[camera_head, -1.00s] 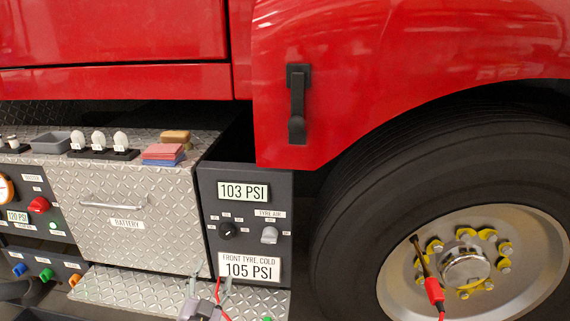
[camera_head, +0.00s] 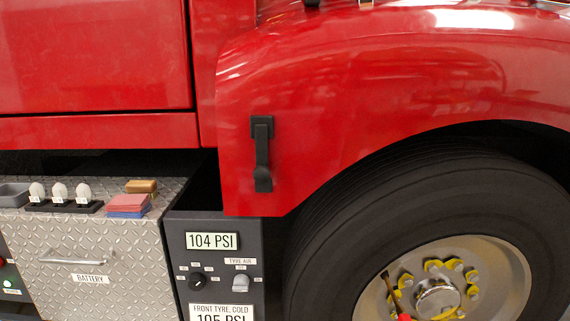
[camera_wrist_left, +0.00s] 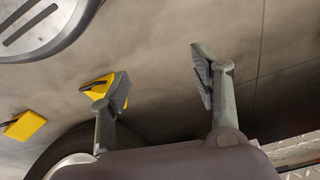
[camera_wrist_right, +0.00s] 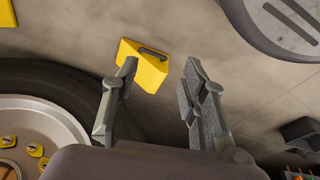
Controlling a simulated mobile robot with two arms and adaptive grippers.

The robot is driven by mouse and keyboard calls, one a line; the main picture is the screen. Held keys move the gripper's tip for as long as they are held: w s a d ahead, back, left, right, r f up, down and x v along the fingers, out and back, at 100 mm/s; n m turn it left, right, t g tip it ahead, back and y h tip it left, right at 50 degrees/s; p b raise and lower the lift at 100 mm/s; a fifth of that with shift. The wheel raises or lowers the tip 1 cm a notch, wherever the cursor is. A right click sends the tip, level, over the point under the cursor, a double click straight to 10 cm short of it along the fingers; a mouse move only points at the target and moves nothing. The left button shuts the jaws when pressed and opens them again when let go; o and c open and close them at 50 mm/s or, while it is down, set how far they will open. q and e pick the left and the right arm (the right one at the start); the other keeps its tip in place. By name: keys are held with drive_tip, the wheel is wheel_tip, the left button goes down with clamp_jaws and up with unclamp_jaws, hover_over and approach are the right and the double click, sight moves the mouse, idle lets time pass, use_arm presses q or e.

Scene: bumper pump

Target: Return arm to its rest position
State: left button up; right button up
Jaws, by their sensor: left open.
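My left gripper (camera_wrist_left: 156,82) shows in the left wrist view with its two fingers wide apart and nothing between them, above the grey floor. My right gripper (camera_wrist_right: 158,80) shows in the right wrist view with its fingers apart and no object held. A yellow wheel chock (camera_wrist_right: 143,65) lies on the floor beyond its fingertips. Neither gripper shows in the head view. There, the panel display (camera_head: 212,241) reads 104 PSI, above a black knob (camera_head: 197,281) and a grey tyre air switch (camera_head: 240,284).
The big tyre (camera_head: 330,250) fills the lower right. A red-ended tool (camera_head: 390,287) shows in front of its hub. A black handle (camera_head: 262,155) sticks out of the red bodywork. Pads (camera_head: 128,204) lie on the battery box (camera_head: 95,255). More yellow chocks (camera_wrist_left: 24,125) lie on the floor.

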use_arm(q)
drive_tip(key=s+a+f+p, duration=0.1)
drive_tip(key=s+f+p, duration=0.3)
drive_tip(key=s+p, duration=0.4)
drive_tip(key=s+a+f+g+p, duration=0.1)
drive_tip(key=s+a+f+p, duration=0.1)
drive_tip(key=s+p, duration=0.5)
drive_tip(key=s+f, duration=0.1)
drive_tip(key=s, duration=0.3)
drive_tip(key=shift+s+a+f+g+p, duration=0.15)
drive_tip(key=shift+f+g+p, duration=0.15)
drive_tip(key=shift+f+p, duration=0.1)
use_arm(e)
drive_tip(key=s+d+f+g, duration=0.1)
drive_tip(key=s+f, duration=0.3)
drive_tip(key=s, duration=0.5)
drive_tip(key=s+d+f, duration=0.2)
drive_tip(key=s+f, duration=0.2)
drive_tip(key=s, duration=0.6)
drive_tip(key=shift+s+d+g, duration=0.15)
drive_tip(key=shift+s+g, duration=0.05)
drive_tip(key=shift+g, duration=0.2)
